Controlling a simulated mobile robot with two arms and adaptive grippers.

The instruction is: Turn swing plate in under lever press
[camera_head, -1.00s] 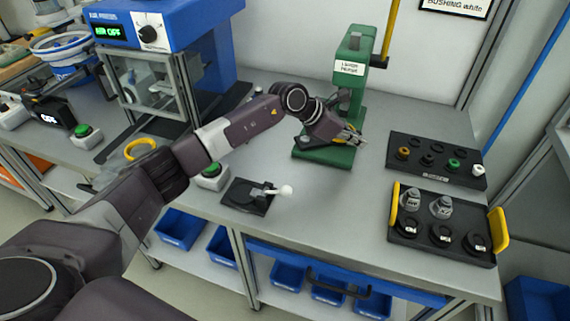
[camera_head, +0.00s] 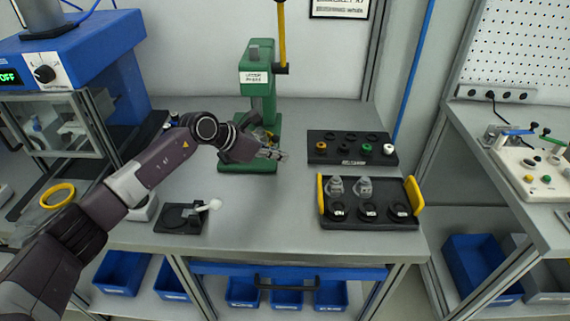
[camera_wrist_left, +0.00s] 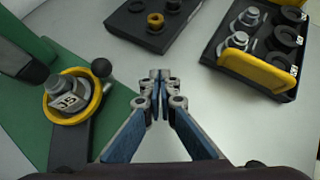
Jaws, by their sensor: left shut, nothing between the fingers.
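The green lever press (camera_head: 262,100) stands at the back of the bench, its yellow lever (camera_head: 282,35) upright. In the left wrist view the dark swing plate (camera_wrist_left: 72,148) lies over the press's green base (camera_wrist_left: 28,125). A yellow ring (camera_wrist_left: 96,104) on it surrounds a grey metal part (camera_wrist_left: 68,88) with a white label. A black ball knob (camera_wrist_left: 101,68) stands at the plate's edge. The part sits right of the dark press ram (camera_wrist_left: 24,64), not directly below it. My left gripper (camera_head: 284,156) is shut and empty, right of the base; its fingertips (camera_wrist_left: 159,74) are apart from the knob.
A black tray with yellow handles (camera_head: 369,222) holds grey parts and black rings at right. Behind it is a dark rack (camera_head: 325,157) with coloured pieces. A black plate with a white-knobbed lever (camera_head: 180,218) lies at front left. The bench between is clear.

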